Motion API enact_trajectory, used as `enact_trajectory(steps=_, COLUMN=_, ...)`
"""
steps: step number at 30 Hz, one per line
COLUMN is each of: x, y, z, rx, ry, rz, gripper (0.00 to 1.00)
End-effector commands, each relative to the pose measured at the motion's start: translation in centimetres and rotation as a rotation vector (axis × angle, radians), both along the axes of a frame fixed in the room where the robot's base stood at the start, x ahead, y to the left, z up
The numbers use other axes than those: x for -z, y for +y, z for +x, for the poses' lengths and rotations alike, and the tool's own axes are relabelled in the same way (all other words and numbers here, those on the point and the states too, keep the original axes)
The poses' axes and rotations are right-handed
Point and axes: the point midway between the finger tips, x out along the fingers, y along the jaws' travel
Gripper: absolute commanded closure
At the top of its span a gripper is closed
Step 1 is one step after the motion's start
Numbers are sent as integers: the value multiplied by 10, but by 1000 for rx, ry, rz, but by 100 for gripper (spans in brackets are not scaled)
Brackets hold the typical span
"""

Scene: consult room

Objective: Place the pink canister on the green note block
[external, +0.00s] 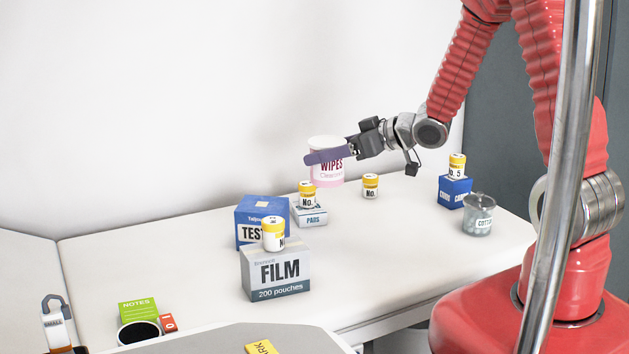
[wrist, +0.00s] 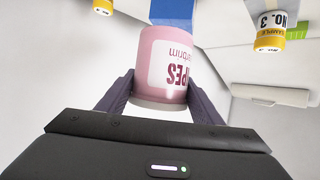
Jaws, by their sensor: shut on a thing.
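The pink canister (external: 330,173), labelled WIPES, is between the two purple fingers of my gripper (external: 325,157). It appears upright and held above the white bench, behind the middle boxes in the picture. In the wrist view the canister (wrist: 172,48) sits between the fingers of my gripper (wrist: 160,92), which are shut on its sides. The green note block (external: 138,310), marked NOTES, lies at the lower left of the external view, far from my gripper. A dark round object partly covers its front.
A FILM box (external: 276,273) and blue box (external: 250,226) stand mid-bench, with a yellow-capped bottle (external: 273,240) on the FILM box. Other bottles (external: 370,186) and a clear jar (external: 478,215) stand farther right. A red item (external: 168,322) lies beside the note block.

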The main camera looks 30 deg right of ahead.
Motion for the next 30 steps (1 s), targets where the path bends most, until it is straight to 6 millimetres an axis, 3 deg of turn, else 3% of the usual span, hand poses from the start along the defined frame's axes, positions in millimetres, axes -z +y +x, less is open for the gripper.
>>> enact_trajectory(steps=11, x=0, y=70, z=14, rx=-98, ry=0, rz=-3, gripper=68)
enact_trajectory(steps=20, x=0, y=168, z=18, rx=-224, ry=-1, rz=-5, gripper=68)
enact_trajectory(steps=30, x=-1, y=289, z=-2, rx=-367, ry=-2, rz=-4, gripper=68)
